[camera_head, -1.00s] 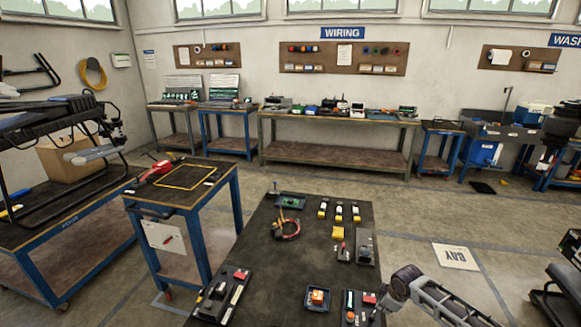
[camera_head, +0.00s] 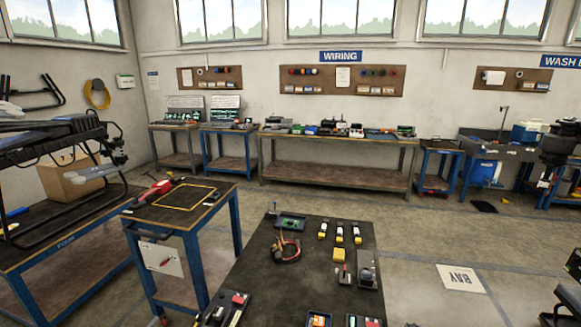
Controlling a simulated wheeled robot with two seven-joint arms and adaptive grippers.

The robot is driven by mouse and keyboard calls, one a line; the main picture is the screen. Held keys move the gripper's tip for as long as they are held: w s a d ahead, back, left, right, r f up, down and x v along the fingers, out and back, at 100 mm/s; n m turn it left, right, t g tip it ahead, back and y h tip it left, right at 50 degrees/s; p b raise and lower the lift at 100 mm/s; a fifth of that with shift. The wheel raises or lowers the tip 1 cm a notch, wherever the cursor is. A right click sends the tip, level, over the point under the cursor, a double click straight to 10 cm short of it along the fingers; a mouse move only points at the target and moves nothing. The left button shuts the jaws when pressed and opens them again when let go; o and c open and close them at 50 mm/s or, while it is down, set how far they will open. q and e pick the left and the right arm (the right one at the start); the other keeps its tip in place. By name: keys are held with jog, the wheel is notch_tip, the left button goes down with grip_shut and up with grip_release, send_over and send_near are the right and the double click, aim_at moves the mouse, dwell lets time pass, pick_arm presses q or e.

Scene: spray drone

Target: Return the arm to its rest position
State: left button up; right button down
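My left gripper is not in view. My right gripper cannot be made out either; only a small dark bit, perhaps of my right arm, shows at the bottom edge, right of the near dark worktable (camera_head: 262,262). An orange item in a blue bin (camera_head: 318,320) is cut off by the bottom edge.
A blue-legged cart (camera_head: 181,205) with a red tool (camera_head: 156,191) stands left of the worktable. A long bench (camera_head: 335,146) lines the back wall.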

jog(key=s+a+f+m+g, duration=0.15)
jog(key=s+a+f, duration=0.25)
jog(key=s+f, duration=0.8)
jog(key=s+a+f+g, duration=0.35)
jog(key=s+f, duration=0.65)
jog(key=s, duration=0.5)
jog(key=s+a+f+g, duration=0.1)
jog(key=s+a+f, duration=0.2)
jog(key=s, duration=0.8)
jog(key=s+a+f+m+g+y, duration=0.1)
jog(key=s+a+f, duration=0.2)
jog(key=s+a, duration=0.3)
jog(key=s+a+f+g+y, duration=0.1)
jog(key=s+a+f, duration=0.2)
jog(key=s, duration=1.3)
jog(key=shift+a+g, duration=0.3)
jog(key=shift+a, duration=0.35)
jog(key=shift+w+m, duration=0.1)
jog(key=shift+m, duration=0.15)
